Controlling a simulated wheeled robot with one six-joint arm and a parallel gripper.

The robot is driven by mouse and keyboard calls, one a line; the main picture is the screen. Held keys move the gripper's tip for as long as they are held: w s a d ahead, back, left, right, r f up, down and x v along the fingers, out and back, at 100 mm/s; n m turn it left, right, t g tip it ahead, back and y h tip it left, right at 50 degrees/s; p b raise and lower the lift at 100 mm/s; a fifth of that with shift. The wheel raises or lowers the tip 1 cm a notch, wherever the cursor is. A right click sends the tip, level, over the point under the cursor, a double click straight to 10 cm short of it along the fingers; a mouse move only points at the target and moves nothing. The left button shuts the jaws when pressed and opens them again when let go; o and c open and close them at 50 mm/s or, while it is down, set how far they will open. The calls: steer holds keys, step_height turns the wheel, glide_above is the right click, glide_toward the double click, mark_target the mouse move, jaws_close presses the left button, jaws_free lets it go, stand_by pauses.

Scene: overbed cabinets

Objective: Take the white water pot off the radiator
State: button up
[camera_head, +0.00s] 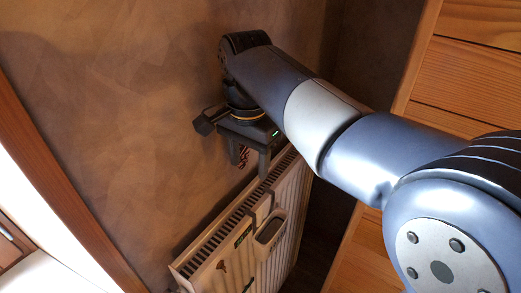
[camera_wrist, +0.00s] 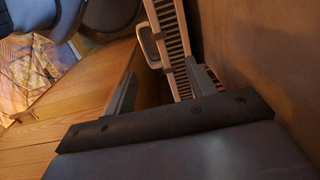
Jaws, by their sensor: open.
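The white water pot (camera_head: 270,234) hangs on the front face of the radiator (camera_head: 222,252), held by a strap over the top edge. Its opening looks dark inside. In the wrist view the pot (camera_wrist: 149,46) shows beyond the fingers, left of the radiator's slotted top (camera_wrist: 175,42). My gripper (camera_head: 249,168) is above the far part of the radiator, fingers pointing down, open and apart from the pot. In the wrist view my gripper (camera_wrist: 162,70) has its two fingers spread. A small reddish patterned thing (camera_head: 243,155) shows between the fingers; I cannot tell what it is.
A brown wall (camera_head: 120,120) stands close behind the radiator. A wooden cabinet (camera_head: 465,60) is to the right, with a narrow dark gap between it and the radiator. A wooden frame (camera_head: 60,170) edges the left. A colourful patterned surface (camera_wrist: 35,75) shows in the wrist view.

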mark_target(250, 212)
step_height(250, 212, down, 16)
steer(key=shift+r+p, duration=0.25)
steer(key=shift+p, duration=0.4)
jaws_close()
stand_by(0.4)
